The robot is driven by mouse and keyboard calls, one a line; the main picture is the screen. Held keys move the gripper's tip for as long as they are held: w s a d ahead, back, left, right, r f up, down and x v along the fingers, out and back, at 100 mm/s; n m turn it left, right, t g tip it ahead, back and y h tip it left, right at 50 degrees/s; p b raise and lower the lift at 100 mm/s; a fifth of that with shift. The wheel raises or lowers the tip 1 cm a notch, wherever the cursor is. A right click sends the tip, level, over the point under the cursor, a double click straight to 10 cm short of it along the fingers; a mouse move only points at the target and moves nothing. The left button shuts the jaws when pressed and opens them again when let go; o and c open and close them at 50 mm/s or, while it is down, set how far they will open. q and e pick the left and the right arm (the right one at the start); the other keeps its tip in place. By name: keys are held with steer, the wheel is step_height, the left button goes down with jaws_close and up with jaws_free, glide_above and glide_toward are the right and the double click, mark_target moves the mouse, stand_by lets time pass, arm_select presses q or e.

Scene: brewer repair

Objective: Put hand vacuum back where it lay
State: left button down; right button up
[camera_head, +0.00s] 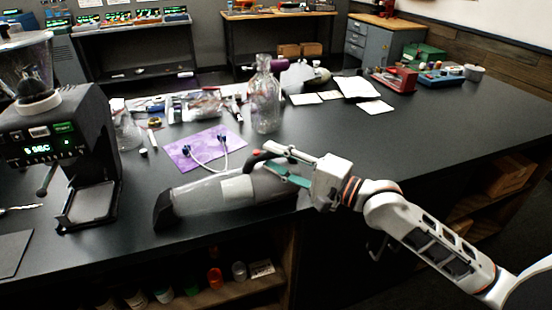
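The hand vacuum (237,190) lies on its side along the near edge of the dark worktop. It has a clear and white body, a black nozzle at the left and a dark handle with a red button on top. My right gripper (279,163) reaches in from the right and its fingers are at the vacuum's handle, one above and one lower with a teal part. The contact is partly hidden, so I cannot tell whether the fingers are closed on the handle. My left gripper is not in view.
A black coffee machine (65,150) stands at the left. A purple mat (204,149) with a white cable lies behind the vacuum. A tall clear bottle (265,95) stands behind the gripper. Papers (357,88) and a red device (395,79) lie farther back. The right worktop is clear.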

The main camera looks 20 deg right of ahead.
steer(key=shift+f, duration=0.1)
steer(key=b+v, duration=0.1)
steer(key=v, duration=1.1)
step_height(320, 180, down, 22)
steer(key=s+d+n+h, duration=0.1)
steer(key=s+n+h, duration=0.2)
steer(key=n+h, duration=0.35)
steer(key=s+a+f+n+g+h, duration=0.1)
steer(key=s+f+n, duration=0.3)
steer(key=f, duration=0.4)
steer(key=s+a+f+n+g+h, duration=0.1)
steer(key=s+a+f+n, duration=0.3)
steer(key=f, duration=0.4)
steer(key=shift+s+a+f+g, duration=0.15)
steer(key=shift+s+f+g, duration=0.2)
steer(key=shift+s+g, duration=0.35)
steer(key=shift+h, duration=0.25)
